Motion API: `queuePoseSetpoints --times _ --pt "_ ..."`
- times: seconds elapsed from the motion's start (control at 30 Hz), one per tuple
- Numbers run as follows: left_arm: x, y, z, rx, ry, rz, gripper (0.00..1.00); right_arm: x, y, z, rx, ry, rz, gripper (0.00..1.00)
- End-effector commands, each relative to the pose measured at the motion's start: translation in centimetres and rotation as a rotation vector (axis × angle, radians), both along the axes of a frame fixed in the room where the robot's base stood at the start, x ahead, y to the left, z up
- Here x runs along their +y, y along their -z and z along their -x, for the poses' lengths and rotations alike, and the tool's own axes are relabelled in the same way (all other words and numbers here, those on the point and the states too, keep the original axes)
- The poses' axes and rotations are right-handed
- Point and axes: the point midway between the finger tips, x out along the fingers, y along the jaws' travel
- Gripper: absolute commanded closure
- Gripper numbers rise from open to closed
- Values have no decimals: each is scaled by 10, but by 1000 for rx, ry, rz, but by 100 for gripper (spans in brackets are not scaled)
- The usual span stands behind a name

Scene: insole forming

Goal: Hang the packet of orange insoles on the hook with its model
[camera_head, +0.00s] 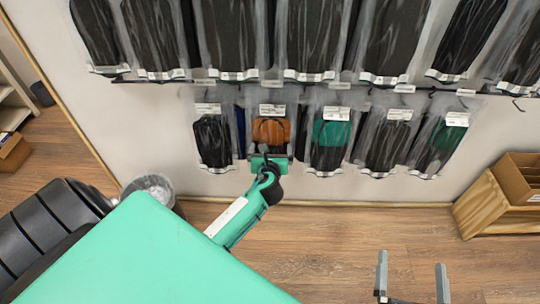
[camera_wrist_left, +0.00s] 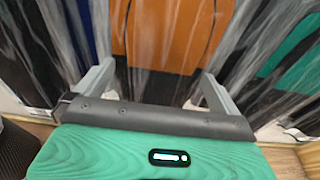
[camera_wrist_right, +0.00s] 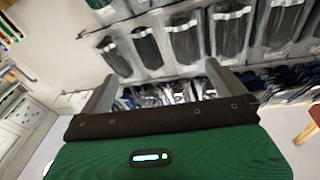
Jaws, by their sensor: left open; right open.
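The packet of orange insoles (camera_head: 270,132) hangs in the lower row on the wall, in a clear bag with a white label at its top. My left gripper (camera_head: 271,150) is at the lower part of this packet. In the left wrist view the orange insole (camera_wrist_left: 172,40) is straight ahead between the two open fingers of my left gripper (camera_wrist_left: 155,82); I cannot tell whether they touch the bag. The top of the packet is outside that view. My right gripper (camera_head: 412,280) is open and empty, low at the front right, away from the wall. It also shows in the right wrist view (camera_wrist_right: 160,85).
Packets with green insoles (camera_head: 331,133) and black insoles (camera_head: 213,140) hang close on both sides. An upper row of black packets (camera_head: 314,40) hangs above on a rail. A waste bin (camera_head: 153,187) and a wooden crate (camera_head: 490,205) stand on the floor.

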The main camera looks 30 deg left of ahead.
Motion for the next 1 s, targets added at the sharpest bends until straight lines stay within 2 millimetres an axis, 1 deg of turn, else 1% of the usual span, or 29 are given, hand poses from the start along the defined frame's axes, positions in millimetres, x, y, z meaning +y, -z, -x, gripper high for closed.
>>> queuePoseSetpoints --times 0.13,0.2,0.27,0.37,0.5,0.7,0.8,1.0 --pt "0 0 0 0 0 0 0 5 21 6 85 -17 20 0" --pt "0 0 0 0 0 0 0 8 36 11 147 -30 34 0" --pt "-6 -4 10 2 2 1 0 11 46 18 212 -44 50 0" --pt "-16 -9 26 2 0 2 0 16 67 31 324 -69 77 0" --pt "-30 -16 51 3 1 1 0 14 82 41 442 -85 122 0" --pt "-53 -27 86 2 1 2 0 -1 85 39 543 -71 188 0" --pt "-61 -30 100 1 1 2 0 -6 87 39 581 -66 210 0" --pt "-69 -33 113 0 0 0 0 -12 89 40 619 -60 230 0"
